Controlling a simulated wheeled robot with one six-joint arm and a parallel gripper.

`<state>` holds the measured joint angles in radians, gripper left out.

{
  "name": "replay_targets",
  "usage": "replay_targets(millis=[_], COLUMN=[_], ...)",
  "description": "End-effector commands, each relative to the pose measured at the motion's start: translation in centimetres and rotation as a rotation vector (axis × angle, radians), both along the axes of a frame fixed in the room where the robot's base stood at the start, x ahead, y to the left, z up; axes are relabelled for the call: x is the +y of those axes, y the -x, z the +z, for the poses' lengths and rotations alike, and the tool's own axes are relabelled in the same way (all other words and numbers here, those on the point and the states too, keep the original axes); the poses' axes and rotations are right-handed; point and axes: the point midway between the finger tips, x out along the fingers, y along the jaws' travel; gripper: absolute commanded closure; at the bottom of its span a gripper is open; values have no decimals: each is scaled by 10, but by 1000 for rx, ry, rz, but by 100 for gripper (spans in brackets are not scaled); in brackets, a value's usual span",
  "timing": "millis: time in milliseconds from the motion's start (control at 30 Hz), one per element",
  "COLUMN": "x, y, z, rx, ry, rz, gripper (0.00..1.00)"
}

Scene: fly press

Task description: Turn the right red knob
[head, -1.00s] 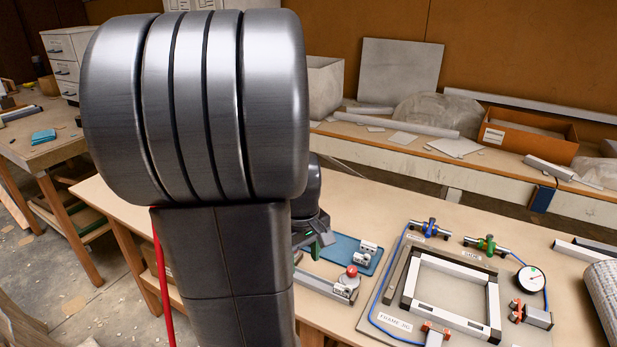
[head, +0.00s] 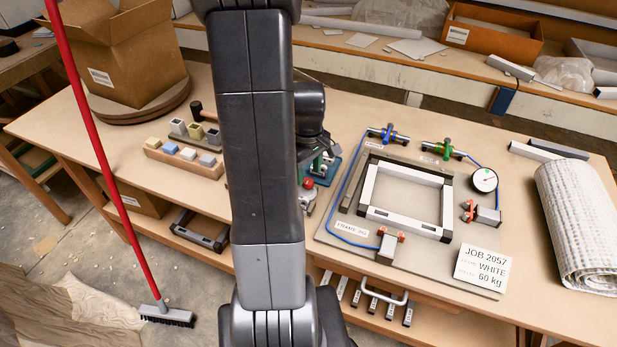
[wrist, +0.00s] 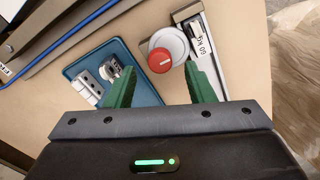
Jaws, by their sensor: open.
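A red knob (wrist: 160,60) with a white mark sits on a round pale base in the wrist view. It lies between the tips of my open gripper (wrist: 160,78), whose green fingers stand on either side of it; whether they touch it I cannot tell. A block labelled 60 KG (wrist: 201,42) stands just right of the knob. In the head view the red knob (head: 308,183) shows beside my arm, which hides much of its base. My gripper (head: 325,165) is partly hidden there too.
A blue tray (wrist: 140,70) with small metal blocks lies left of the knob. In the head view, the frame jig (head: 330,238) with red, blue and green clamps is to the right. A cardboard box (head: 130,60) and wooden block holder (head: 185,158) are left.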

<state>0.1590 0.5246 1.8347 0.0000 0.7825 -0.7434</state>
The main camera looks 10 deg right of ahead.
Motion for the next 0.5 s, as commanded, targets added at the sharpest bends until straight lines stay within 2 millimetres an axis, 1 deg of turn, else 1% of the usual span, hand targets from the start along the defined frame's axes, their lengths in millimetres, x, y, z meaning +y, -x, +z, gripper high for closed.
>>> replay_targets(millis=[33,200,333,500], x=[0,0,0,0], y=[1,0,0,0], z=[-9,-24,-28,-29], rx=[4,1,0,0], ry=[-1,0,0,0], rz=[0,0,0,0], gripper=[51,51,51,51])
